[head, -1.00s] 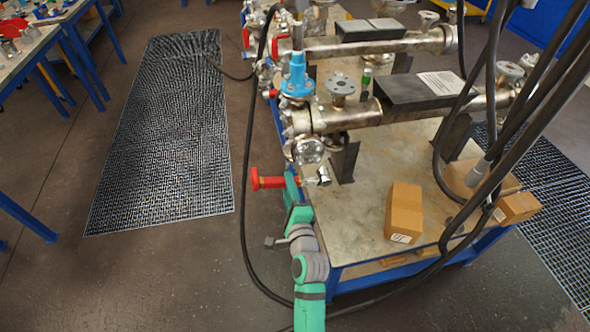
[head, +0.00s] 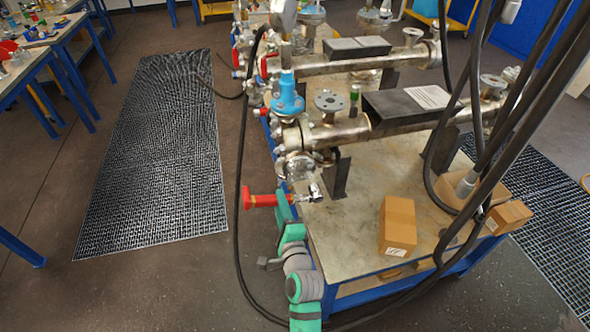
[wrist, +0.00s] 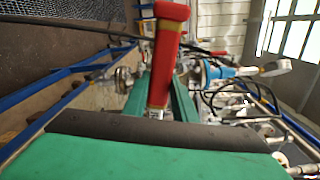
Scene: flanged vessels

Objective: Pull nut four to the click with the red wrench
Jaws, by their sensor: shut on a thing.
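The red wrench (head: 262,200) lies roughly level in the head view, red handle to the left and metal end to the right. My gripper (head: 283,208) is shut on it at the bench's left edge. In the wrist view, the red handle (wrist: 168,50) stands up between my green fingers (wrist: 163,98). The metal end is in front of and below the near vessel's end flange (head: 297,165), seemingly apart from it. I cannot make out which nut is number four.
The near vessel (head: 350,130) carries a blue fitting (head: 286,96) on top. Cardboard boxes (head: 397,226) stand on the bench top (head: 350,215). Dark hoses (head: 480,130) hang at the right. Another hose runs down the bench's left side. A floor grating (head: 155,160) lies to the left.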

